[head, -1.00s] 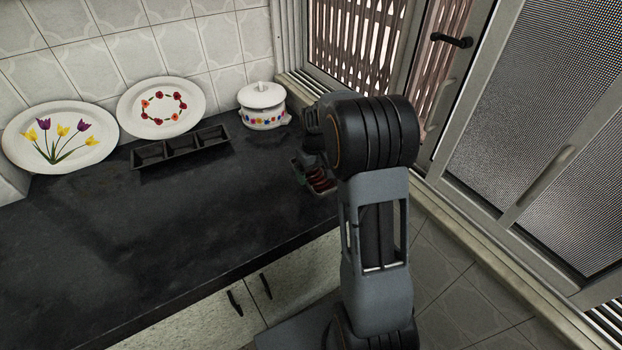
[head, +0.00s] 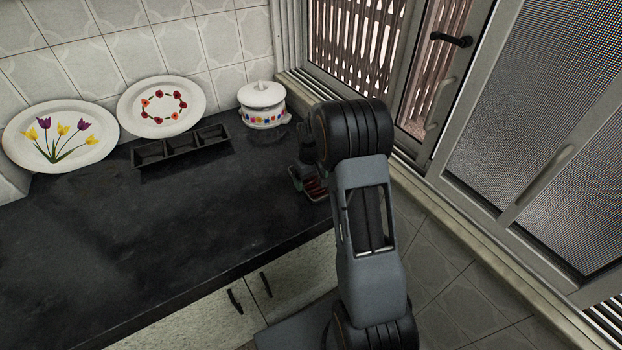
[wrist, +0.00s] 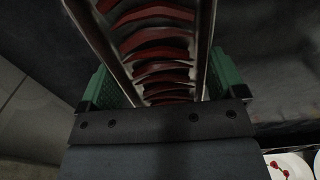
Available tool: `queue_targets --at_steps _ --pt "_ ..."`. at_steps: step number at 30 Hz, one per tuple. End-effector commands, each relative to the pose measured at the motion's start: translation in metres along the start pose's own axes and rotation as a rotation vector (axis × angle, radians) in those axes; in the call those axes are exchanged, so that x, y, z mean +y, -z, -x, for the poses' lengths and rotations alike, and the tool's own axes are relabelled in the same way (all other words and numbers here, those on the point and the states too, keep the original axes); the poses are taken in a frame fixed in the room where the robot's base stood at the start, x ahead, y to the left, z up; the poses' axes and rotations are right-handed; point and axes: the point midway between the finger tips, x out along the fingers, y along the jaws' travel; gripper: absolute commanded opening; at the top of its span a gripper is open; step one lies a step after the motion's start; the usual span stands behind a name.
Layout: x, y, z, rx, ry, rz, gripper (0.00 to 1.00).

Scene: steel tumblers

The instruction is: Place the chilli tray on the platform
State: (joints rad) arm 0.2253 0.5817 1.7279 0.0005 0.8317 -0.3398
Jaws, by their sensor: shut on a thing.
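The chilli tray (head: 316,187) is a narrow metal tray with red chillies in a row. In the head view it is at the right end of the dark counter, partly hidden by my arm. In the wrist view the tray (wrist: 202,45) fills the upper middle. My gripper (wrist: 160,78) is shut on it, with a green finger along each long side. In the head view my gripper (head: 304,177) is mostly hidden behind my arm. I cannot tell whether the tray touches the counter. I cannot make out which thing is the platform.
A black three-compartment tray (head: 182,148) lies on the counter (head: 150,235). Behind it stand a tulip plate (head: 60,137) and a red-flower plate (head: 160,107). A white lidded pot (head: 263,105) stands close to my arm. The counter's front and middle are clear. A window frame (head: 440,165) is at right.

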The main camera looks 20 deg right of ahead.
Motion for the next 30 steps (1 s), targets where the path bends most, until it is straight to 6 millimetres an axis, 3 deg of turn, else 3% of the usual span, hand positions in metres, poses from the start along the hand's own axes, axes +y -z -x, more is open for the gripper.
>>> queue_targets --at_steps 4,5,8,19,30 --pt "0.000 0.000 -0.004 0.000 0.000 0.000 0.60" --pt "0.000 0.000 -0.004 0.000 0.000 0.000 0.90" --pt "0.000 0.000 -0.003 0.000 0.000 0.000 1.00" --pt "0.000 0.001 0.007 0.003 -0.001 0.000 1.00" --pt "0.000 0.001 0.075 0.004 -0.001 0.000 1.00"
